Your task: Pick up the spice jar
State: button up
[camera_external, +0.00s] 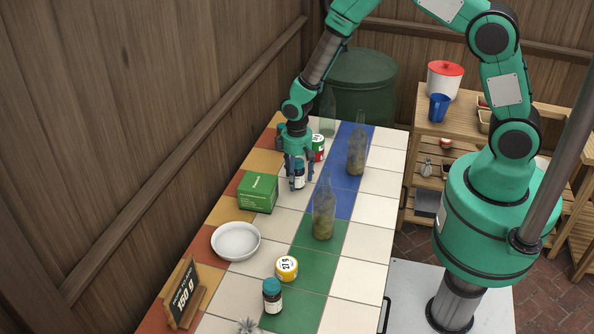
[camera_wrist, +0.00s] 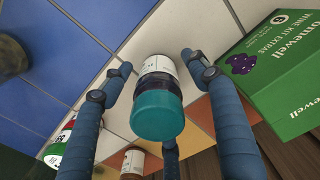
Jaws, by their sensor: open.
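A small dark jar with a teal lid and white label (camera_external: 299,176) stands on the tiled table beside the green box. In the wrist view this jar (camera_wrist: 158,98) sits centrally, lid toward the camera. My gripper (camera_external: 300,182) is over the jar from above, its fingers open around it. In the wrist view my gripper (camera_wrist: 156,64) has one finger on each side of the jar with visible gaps, and another below it. A similar dark jar with a teal lid (camera_external: 272,295) stands at the near end of the table.
A green box (camera_external: 258,192) stands close left of my gripper; in the wrist view it (camera_wrist: 280,75) is at right. A red-and-green can (camera_external: 318,148) is just behind. Glass bottles (camera_external: 324,215) (camera_external: 357,155), a white bowl (camera_external: 236,241), a yellow tin (camera_external: 287,268) and a sign (camera_external: 184,293) stand around.

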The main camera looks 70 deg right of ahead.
aim_at(296, 161)
dwell(0.5)
jog(key=c, duration=1.3)
jog(key=shift+r, duration=0.15)
jog(key=shift+c, duration=0.3)
jog(key=shift+r, duration=0.6)
notch_tip(296, 161, up, 2)
jog(key=shift+w+r+p, duration=0.1)
jog(key=shift+r+p, duration=0.05)
jog(key=shift+p, duration=0.2)
jog(key=s, duration=0.5)
jog(key=s+a+r+p, duration=0.1)
jog(key=s, duration=0.4)
jog(key=s+a, duration=0.1)
jog(key=s, duration=0.5)
jog(key=shift+a+r, duration=0.1)
jog(key=shift+r, duration=0.05)
